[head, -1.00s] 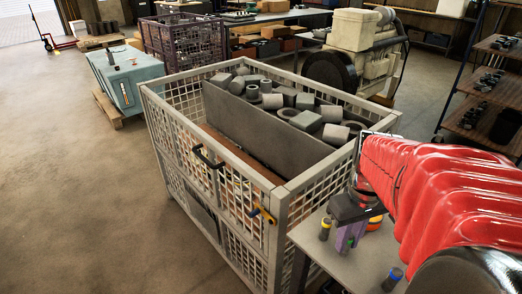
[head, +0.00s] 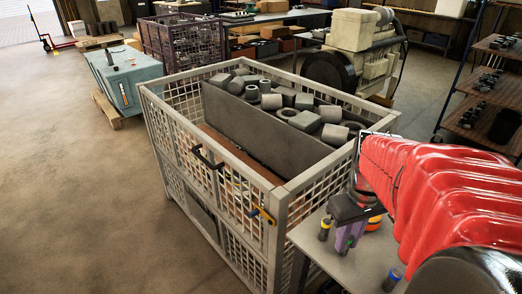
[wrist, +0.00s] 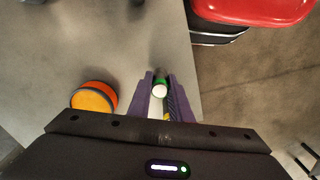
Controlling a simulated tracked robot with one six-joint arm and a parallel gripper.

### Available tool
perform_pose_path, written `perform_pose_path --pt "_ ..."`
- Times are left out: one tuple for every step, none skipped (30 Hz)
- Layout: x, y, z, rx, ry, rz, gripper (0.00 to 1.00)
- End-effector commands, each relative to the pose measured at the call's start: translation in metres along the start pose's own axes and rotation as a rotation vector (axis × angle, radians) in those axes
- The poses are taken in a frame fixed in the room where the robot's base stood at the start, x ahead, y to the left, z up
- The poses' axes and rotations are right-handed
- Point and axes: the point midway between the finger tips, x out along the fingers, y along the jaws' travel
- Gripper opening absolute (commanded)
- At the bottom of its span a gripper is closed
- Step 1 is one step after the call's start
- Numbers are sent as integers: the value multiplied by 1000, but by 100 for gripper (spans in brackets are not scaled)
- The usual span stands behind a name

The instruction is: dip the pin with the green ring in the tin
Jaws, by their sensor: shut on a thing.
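My gripper (wrist: 160,88), with purple fingers, is shut on a pin with a green ring (wrist: 161,78); its pale round end faces the wrist camera. In the head view my gripper (head: 345,243) is over the grey table top, and the pin cannot be made out there. The tin (wrist: 93,97), round and orange with a dark band, stands on the table just left of my gripper in the wrist view. In the head view the tin (head: 374,222) shows partly, behind my gripper. I cannot tell whether the pin touches the table.
A dark pin with a yellow ring (head: 325,229) stands left of my gripper, and one with a blue ring (head: 391,281) near the table's front edge. A large mesh crate (head: 282,200) holding grey metal parts stands close by on the left. The grey table (head: 345,270) has bare room in front.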

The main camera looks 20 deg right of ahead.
Motion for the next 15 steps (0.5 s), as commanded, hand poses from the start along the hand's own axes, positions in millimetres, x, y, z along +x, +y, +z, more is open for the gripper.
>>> perform_pose_path --pt "0 0 0 0 0 0 0" --pt "0 0 0 0 0 0 0" --pt "0 0 0 0 0 0 0" --pt "0 0 0 0 0 0 0" --pt "0 0 0 0 0 0 0" --pt "0 0 0 0 0 0 0" --pt "0 0 0 0 0 0 0" --pt "0 0 0 0 0 0 0" --pt "0 0 0 0 0 0 0" --pt "0 0 0 0 0 0 0" --pt "-1 0 0 0 0 0 0" --pt "-2 0 0 0 1 0 0" --pt "-3 0 0 0 1 0 0" --pt "-4 0 0 0 1 1 0" --pt "-6 0 0 0 2 1 0"
